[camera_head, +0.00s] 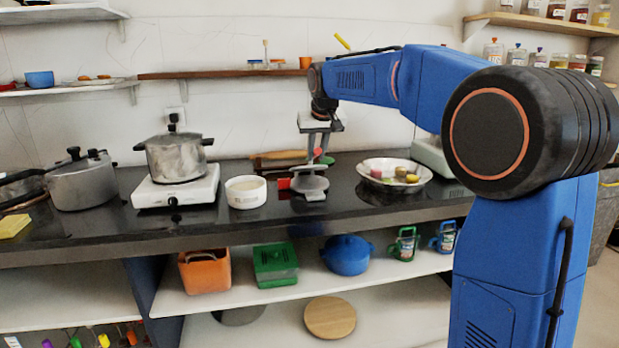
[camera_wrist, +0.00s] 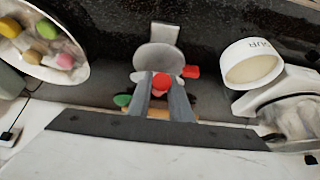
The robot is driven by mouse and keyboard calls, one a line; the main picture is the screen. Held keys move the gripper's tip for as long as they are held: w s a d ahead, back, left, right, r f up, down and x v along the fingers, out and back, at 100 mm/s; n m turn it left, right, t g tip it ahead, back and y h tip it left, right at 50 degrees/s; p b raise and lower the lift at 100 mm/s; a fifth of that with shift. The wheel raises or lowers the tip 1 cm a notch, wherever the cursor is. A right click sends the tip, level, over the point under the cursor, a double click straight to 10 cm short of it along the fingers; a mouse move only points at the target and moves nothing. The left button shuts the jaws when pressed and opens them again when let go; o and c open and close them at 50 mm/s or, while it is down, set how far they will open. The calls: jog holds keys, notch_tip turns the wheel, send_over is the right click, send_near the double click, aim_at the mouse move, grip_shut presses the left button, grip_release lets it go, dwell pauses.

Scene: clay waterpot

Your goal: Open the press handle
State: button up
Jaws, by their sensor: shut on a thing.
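The grey metal press (camera_head: 312,184) stands on the dark counter, with a round plate and a red piece (camera_head: 284,184) at its left side. In the wrist view the press (camera_wrist: 158,56) shows its round plate, and the red side piece (camera_wrist: 192,72) is at its right. My gripper (camera_head: 312,160) points down over the press; it also shows in the wrist view (camera_wrist: 163,86). Its fingers are shut on a red-tipped part, the press handle (camera_wrist: 163,81). The fingers hide most of the handle, and how far the plates are apart is unclear.
A white bowl (camera_head: 245,191) and a white burner (camera_head: 180,189) with a metal pot (camera_head: 176,158) stand left of the press. A plate of coloured pieces (camera_head: 418,181) lies right. A wooden rod (camera_head: 275,156) lies behind. A wall shelf (camera_head: 220,74) runs above.

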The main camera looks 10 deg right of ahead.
jog(key=shift+w+r, duration=0.1)
jog(key=shift+r, duration=0.05)
jog(key=shift+w+r, duration=1.15)
jog(key=shift+r, duration=0.2)
jog(key=shift+w+r, duration=1.15)
jog(key=shift+w, duration=0.2)
jog(key=shift+w+r, duration=0.5)
jog(key=shift+w, duration=0.3)
jog(key=shift+w+r, duration=0.45)
jog(key=shift+w, duration=0.3)
